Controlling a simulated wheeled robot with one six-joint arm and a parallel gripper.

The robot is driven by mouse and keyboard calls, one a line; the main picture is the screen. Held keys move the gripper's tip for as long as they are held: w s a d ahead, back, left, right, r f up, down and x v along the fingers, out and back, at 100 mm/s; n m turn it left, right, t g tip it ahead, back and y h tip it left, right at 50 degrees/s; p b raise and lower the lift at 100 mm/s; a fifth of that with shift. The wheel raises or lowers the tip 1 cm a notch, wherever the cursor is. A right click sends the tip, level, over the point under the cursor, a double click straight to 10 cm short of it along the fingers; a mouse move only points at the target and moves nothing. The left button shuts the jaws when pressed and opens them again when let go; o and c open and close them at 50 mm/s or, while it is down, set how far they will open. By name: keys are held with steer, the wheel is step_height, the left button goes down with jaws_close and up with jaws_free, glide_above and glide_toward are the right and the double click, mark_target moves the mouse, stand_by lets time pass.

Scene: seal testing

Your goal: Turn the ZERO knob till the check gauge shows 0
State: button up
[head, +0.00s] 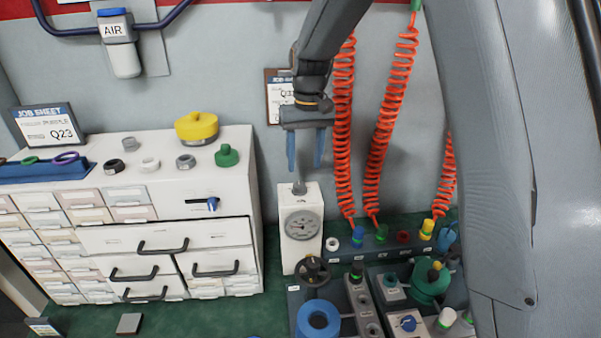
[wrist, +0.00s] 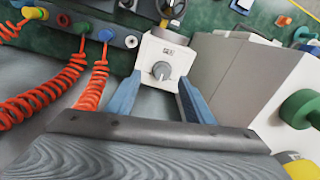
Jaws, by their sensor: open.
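The check gauge (head: 302,226) has a round dial on the front of a white upright box; its needle reading is too small to tell. The grey ZERO knob (head: 299,188) stands on top of that box. In the wrist view the knob (wrist: 161,71) shows a pale pointer line, with a small label beside it. My gripper (head: 305,167) points down just above the knob, its two blue fingers open. In the wrist view my gripper (wrist: 160,82) has one finger on each side of the knob, apart from it.
Orange coiled hoses (head: 344,130) hang close to the right of my gripper. A row of coloured fittings (head: 380,238) and a black handwheel (head: 311,271) are near the gauge box. A white drawer cabinet (head: 120,205) with caps on top stands to the left.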

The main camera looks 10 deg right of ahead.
mark_target(299, 184)
steer(key=shift+w+a+r, duration=0.15)
steer(key=shift+w+a, duration=0.3)
steer(key=shift+w, duration=0.15)
steer(key=shift+a+f+p, duration=0.15)
steer(key=shift+f+p, duration=1.05)
steer(key=shift+f, duration=2.6)
steer(key=c, duration=1.1)
steer(key=shift+o, duration=0.2)
steer(key=shift+n, duration=0.4)
steer(key=n, duration=0.3)
steer(key=shift+b, duration=0.35)
steer(key=shift+w+a+n, duration=0.1)
steer(key=shift+n, duration=1.9)
steer(key=shift+r, duration=0.1)
